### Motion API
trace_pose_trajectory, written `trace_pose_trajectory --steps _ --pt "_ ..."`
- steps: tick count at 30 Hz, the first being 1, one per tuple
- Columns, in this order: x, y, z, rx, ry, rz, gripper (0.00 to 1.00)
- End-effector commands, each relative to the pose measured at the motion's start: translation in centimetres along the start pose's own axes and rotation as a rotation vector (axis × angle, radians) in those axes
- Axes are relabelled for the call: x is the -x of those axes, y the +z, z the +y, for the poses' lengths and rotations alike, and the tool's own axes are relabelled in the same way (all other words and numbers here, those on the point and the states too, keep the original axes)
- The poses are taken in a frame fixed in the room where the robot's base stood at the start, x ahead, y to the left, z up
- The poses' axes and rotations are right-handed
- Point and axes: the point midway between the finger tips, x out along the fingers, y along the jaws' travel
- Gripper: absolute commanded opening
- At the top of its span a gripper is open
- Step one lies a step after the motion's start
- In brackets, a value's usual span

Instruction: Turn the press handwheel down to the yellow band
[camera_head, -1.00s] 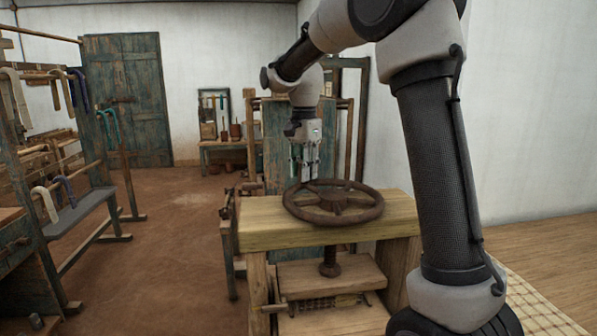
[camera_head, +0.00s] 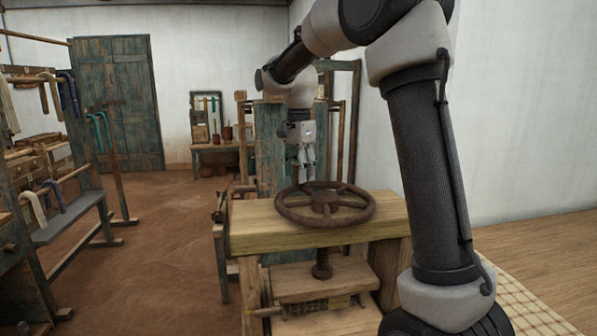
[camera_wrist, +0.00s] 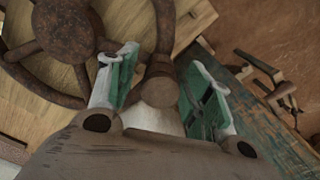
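The press handwheel (camera_head: 325,203), a rusty brown spoked wheel, lies flat above the press's wooden top beam (camera_head: 262,232). Its screw (camera_head: 322,265) runs down to a wooden pressing board (camera_head: 310,282). Small yellowish patches (camera_head: 342,301) show low on the press; I cannot tell if they are the yellow band. My gripper (camera_head: 306,172) points down at the wheel's far rim. In the wrist view, its green-padded fingers (camera_wrist: 163,65) stand apart either side of a rusty upright handle (camera_wrist: 161,88) at the rim. Contact with it is not clear.
A teal wooden post or panel (camera_head: 269,150) stands close behind the press. A rack with hanging hooked pieces (camera_head: 100,130) is at the left. A white wall (camera_head: 530,110) lies to the right. The earthen floor (camera_head: 170,240) left of the press is open.

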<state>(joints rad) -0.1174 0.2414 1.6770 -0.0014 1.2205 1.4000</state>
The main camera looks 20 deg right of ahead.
Motion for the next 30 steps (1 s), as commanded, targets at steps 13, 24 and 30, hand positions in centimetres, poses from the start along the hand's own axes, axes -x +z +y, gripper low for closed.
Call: trace_pose_trajectory --steps 13,24,30 --pt "2.1 0.0 -0.1 0.0 -0.001 -0.001 0.51" --pt "9.9 0.0 -0.1 0.0 -0.001 -0.001 0.51" --pt "11.7 0.0 0.0 0.0 0.002 -0.001 0.51"
